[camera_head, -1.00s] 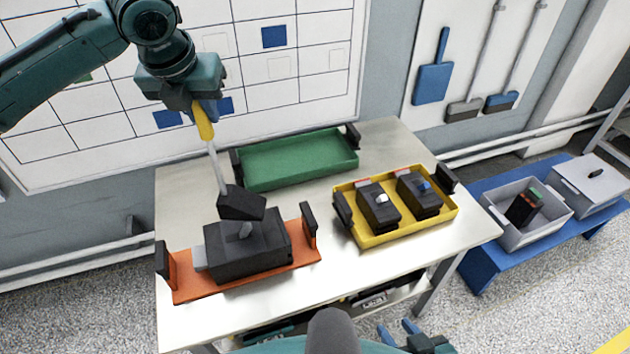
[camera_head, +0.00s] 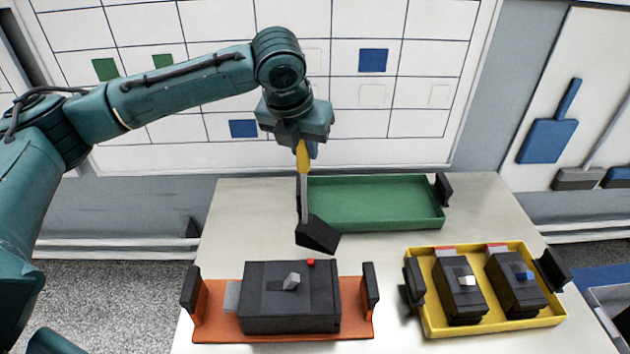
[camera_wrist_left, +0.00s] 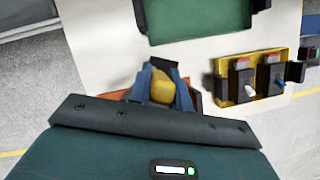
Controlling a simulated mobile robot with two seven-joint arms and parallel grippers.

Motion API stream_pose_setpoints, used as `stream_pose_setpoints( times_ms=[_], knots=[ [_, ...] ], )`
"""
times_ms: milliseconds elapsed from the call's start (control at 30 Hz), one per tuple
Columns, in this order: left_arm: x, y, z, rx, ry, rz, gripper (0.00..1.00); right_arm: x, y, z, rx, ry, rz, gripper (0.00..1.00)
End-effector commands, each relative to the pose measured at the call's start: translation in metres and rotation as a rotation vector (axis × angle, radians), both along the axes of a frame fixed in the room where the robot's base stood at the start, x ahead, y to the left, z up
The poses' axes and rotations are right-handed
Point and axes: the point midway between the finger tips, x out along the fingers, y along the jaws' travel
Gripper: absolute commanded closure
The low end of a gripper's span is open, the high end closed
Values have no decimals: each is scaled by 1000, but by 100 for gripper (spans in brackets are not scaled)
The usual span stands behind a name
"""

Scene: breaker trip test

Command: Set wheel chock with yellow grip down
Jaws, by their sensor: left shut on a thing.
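The wheel chock (camera_head: 318,234) is a black wedge on a grey rod with a yellow grip (camera_head: 303,158). My left gripper (camera_head: 304,147) is shut on the yellow grip, and the chock hangs below it. In the head view the wedge shows above the table, in front of the green tray's left end; its exact height is hard to tell. The left wrist view shows the yellow grip (camera_wrist_left: 162,88) between the blue fingers, with the tip of the black wedge beyond. My right gripper is not in view.
An orange tray (camera_head: 215,325) holds a black breaker box (camera_head: 290,297) with a grey knob and red button. A green tray (camera_head: 375,203) is empty at the back. A yellow tray (camera_head: 490,327) at right holds two black breakers. Bare table lies between the trays.

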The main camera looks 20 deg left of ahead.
Motion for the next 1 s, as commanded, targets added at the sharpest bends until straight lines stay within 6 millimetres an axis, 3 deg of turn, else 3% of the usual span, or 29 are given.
stream_pose_setpoints(
  times_ms=[267,600,967,1000],
  knots=[
    [1,0,-17,-3,-8,0,100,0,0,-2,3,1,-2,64],
    [1,0,-60,-3,-7,0,100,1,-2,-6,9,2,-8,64],
    [1,-1,-62,-4,-9,-1,100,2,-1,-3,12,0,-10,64],
    [0,0,-66,-1,-2,0,78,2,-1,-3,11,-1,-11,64]
  ],
)
